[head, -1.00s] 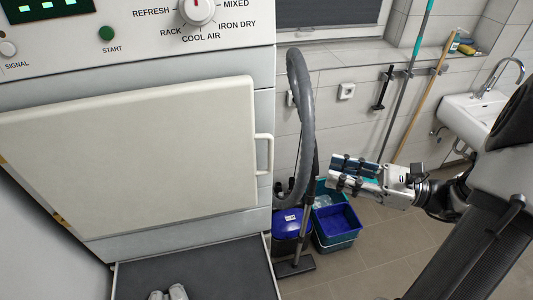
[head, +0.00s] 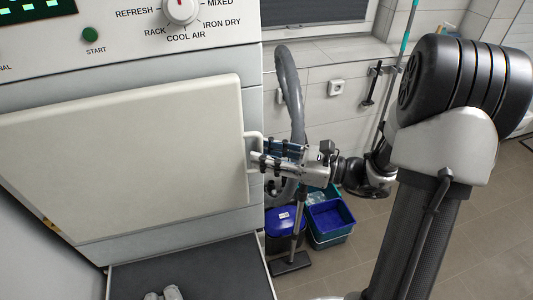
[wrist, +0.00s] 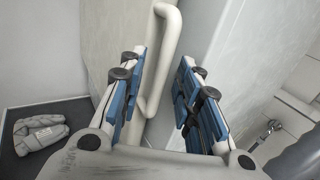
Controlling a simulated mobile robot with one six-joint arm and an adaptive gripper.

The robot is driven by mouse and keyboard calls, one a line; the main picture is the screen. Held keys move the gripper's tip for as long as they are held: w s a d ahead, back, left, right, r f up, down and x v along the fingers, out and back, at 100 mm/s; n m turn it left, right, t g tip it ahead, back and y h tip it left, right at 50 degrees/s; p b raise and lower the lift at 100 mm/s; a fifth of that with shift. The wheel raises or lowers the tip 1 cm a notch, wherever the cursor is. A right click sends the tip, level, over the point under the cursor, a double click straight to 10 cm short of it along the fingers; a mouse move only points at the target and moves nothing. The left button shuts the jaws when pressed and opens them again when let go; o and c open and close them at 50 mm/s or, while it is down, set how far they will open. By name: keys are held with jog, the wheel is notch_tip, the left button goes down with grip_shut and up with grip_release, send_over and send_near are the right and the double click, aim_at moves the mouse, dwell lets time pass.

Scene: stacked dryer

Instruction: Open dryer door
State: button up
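The dryer door (head: 130,150) is a flat cream panel on the front of the dryer and looks closed. Its white loop handle (head: 254,170) stands out at the door's right edge. In the wrist view the handle (wrist: 166,50) rises between my two finger pads. My gripper (head: 257,160) is at the handle from the right. In the wrist view my gripper (wrist: 160,98) is open, with one blue-padded finger on each side of the handle. A gap shows between the handle and the right finger; contact with the left finger cannot be told.
The control panel (head: 130,30) is above the door. A dark surface (head: 190,270) with folded grey items (head: 165,293) lies below. Blue buckets (head: 328,217), a vacuum hose (head: 288,90) and a sink area are to the right. Tiled floor is open at lower right.

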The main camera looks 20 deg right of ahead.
grip_shut()
dwell(0.3)
dwell(0.5)
